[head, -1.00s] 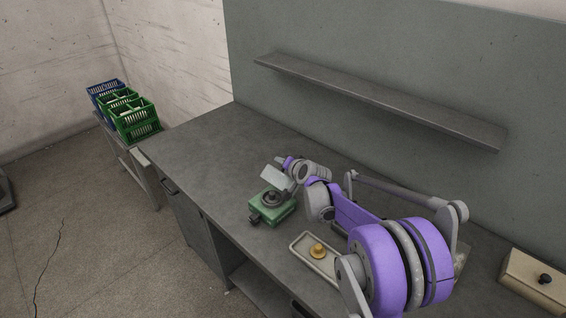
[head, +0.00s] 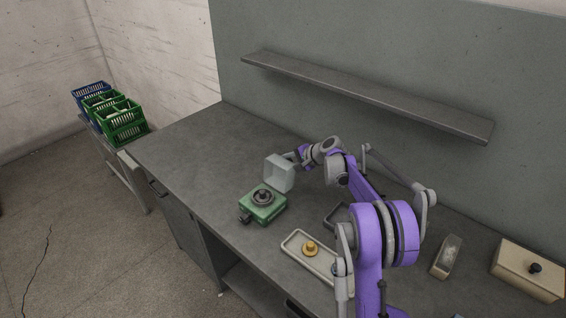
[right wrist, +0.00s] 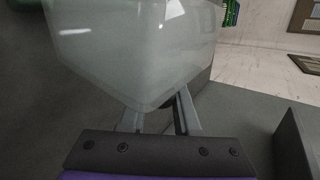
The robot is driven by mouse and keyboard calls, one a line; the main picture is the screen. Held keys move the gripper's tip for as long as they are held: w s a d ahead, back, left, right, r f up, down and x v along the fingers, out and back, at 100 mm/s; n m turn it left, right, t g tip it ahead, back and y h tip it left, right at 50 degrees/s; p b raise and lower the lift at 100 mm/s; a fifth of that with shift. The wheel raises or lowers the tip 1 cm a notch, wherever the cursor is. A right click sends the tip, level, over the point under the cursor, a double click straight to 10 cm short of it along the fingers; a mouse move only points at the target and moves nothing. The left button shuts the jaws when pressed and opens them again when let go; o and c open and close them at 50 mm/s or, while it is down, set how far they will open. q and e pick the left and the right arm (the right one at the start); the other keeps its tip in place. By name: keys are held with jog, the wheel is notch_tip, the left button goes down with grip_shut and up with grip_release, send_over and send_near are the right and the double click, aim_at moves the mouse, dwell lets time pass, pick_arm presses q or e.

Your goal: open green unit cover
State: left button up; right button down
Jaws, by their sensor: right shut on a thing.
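The green unit (head: 263,206) sits on the grey workbench, with a dark round part on top and a dark knob at its front left. Its translucent cover (head: 280,174) stands raised at the unit's back edge, leaving the top uncovered. My right gripper (head: 291,156) is at the cover's upper right, behind it, and is shut on the cover. In the right wrist view the pale cover (right wrist: 140,50) fills the upper middle and hides the fingertips of the gripper (right wrist: 160,112). My left gripper is not in view.
A shallow tray (head: 292,243) with a brass-coloured piece (head: 310,248) lies right of the unit. A beige box (head: 528,268) with a black knob and a small pale block (head: 447,256) stand further right. A shelf (head: 365,95) hangs above. The bench's left part is clear.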

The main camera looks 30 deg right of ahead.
jog(key=shift+d+f, duration=0.1)
jog(key=shift+f, duration=0.1)
dwell(0.4)
jog(key=c, duration=0.6)
grip_release()
jog(key=v, duration=1)
jog(key=shift+s+d+r+b, duration=0.2)
jog(key=shift+d+b, duration=0.1)
jog(key=shift+b, duration=0.1)
